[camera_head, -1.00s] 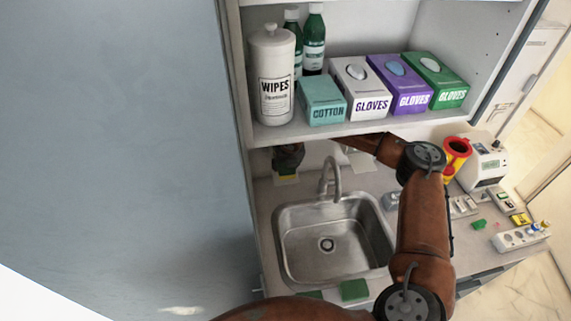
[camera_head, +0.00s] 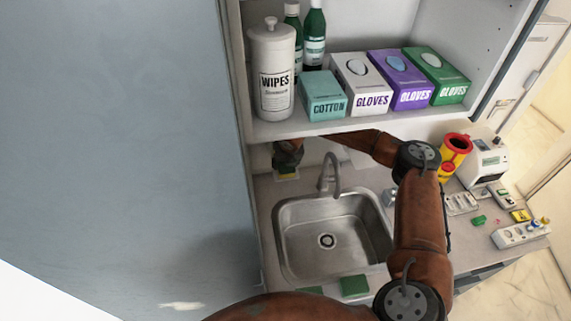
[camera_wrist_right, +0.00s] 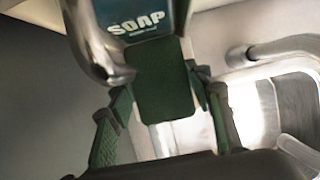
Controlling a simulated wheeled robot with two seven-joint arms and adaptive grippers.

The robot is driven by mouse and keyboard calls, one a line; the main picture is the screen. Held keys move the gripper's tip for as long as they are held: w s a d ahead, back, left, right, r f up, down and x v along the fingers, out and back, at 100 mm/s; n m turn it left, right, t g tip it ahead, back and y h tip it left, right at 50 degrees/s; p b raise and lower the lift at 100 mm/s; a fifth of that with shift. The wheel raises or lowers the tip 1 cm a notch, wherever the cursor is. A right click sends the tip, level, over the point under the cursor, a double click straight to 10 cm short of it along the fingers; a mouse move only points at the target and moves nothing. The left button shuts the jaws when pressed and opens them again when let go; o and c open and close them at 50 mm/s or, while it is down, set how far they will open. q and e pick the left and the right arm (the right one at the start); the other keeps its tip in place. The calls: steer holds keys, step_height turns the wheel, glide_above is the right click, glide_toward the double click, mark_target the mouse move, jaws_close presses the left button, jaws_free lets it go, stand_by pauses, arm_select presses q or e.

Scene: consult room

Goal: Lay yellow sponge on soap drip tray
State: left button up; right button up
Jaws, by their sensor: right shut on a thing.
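My right gripper (camera_head: 288,152) is at the back left of the counter, under the shelf, with the sponge (camera_head: 287,176) at its tips. A little yellow and green of the sponge shows there. In the right wrist view the fingers of my right gripper (camera_wrist_right: 163,88) stand on both sides of the sponge's dark green face (camera_wrist_right: 163,85) and are shut on it. The soap dispenser (camera_wrist_right: 142,22), marked SOAP, is just beyond the sponge. A pale patch shows below the sponge in the head view; whether it is the drip tray, and whether they touch, I cannot tell. My left gripper is out of view.
A steel sink (camera_head: 330,240) with a curved faucet (camera_head: 328,172) lies right of the gripper. The shelf (camera_head: 350,124) above holds a wipes canister (camera_head: 272,75), bottles and glove boxes. A tall cabinet side (camera_head: 120,130) closes the left. A green pad (camera_head: 355,286) lies by the sink's front.

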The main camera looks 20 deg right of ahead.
steer(key=o, duration=0.7)
steer(key=shift+r, duration=0.1)
steer(key=shift+r+p, duration=0.5)
steer(key=shift+p, duration=0.1)
steer(key=shift+s+a+r+b, duration=0.1)
steer(key=shift+s+r+b, duration=0.25)
steer(key=shift+r+b, duration=0.25)
steer(key=shift+s+a+b, duration=0.5)
steer(key=shift+s+b, duration=0.1)
steer(key=shift+s, duration=1.3)
steer(key=shift+s+a+b, duration=0.5)
steer(key=shift+s+b, duration=0.05)
steer(key=shift+s, duration=1.35)
steer(key=shift+s+a+b, duration=0.5)
steer(key=shift+s+b, duration=0.1)
steer(key=shift+s, duration=1.3)
